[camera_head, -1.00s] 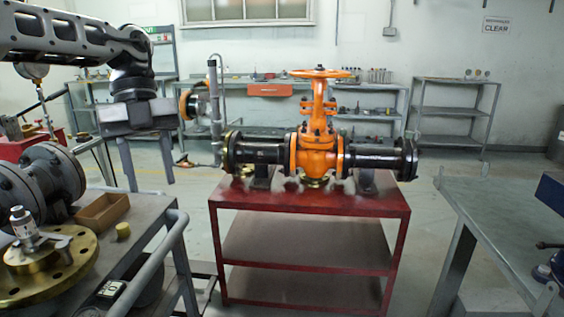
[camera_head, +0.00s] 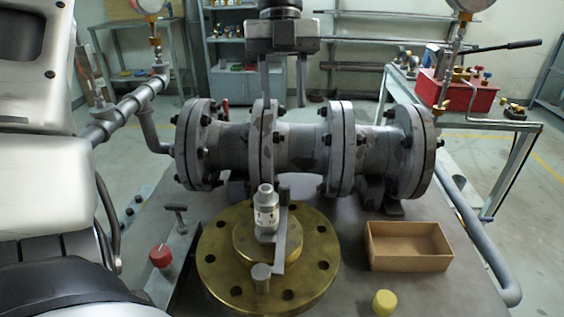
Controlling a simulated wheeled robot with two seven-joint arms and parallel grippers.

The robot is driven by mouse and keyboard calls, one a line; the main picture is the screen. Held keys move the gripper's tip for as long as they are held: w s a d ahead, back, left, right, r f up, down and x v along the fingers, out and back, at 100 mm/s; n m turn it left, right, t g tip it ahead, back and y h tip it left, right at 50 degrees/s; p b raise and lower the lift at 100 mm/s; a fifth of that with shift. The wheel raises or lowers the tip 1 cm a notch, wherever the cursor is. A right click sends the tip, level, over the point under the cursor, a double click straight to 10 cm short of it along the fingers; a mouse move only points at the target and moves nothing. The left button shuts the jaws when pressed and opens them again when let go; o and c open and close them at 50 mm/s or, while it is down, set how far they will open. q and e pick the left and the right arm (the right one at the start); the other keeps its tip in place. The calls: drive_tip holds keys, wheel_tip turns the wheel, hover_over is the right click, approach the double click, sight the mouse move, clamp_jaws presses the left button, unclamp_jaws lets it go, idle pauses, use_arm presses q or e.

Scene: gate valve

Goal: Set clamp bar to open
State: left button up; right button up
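A grey clamp bar (camera_head: 281,240) lies on the brass flange (camera_head: 215,262) at the front middle of the bench, beside a silver cylindrical fitting (camera_head: 266,208) that stands upright. The bar runs toward the viewer, close to a short grey post (camera_head: 261,277). My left gripper (camera_head: 283,97) hangs above and behind the flange, in front of or over the grey pipe assembly. Its two fingers point down, apart, with nothing between them. It is clear of the bar. My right gripper is out of view.
The grey flanged pipe (camera_head: 300,148) spans the bench behind the brass flange. An open cardboard box (camera_head: 408,262) and a yellow cap (camera_head: 384,302) are at right. A red knob (camera_head: 160,255) is at left. A side table (camera_head: 505,120) carries a red box (camera_head: 455,92).

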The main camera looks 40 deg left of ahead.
sight(284, 184)
use_arm(q)
drive_tip(key=x, duration=0.7)
drive_tip(key=b+x, duration=0.1)
drive_tip(key=x, duration=0.7)
drive_tip(key=shift+s+a+f, duration=0.15)
drive_tip(key=shift+s+f, duration=0.1)
drive_tip(key=shift+f, duration=0.05)
clamp_jaws()
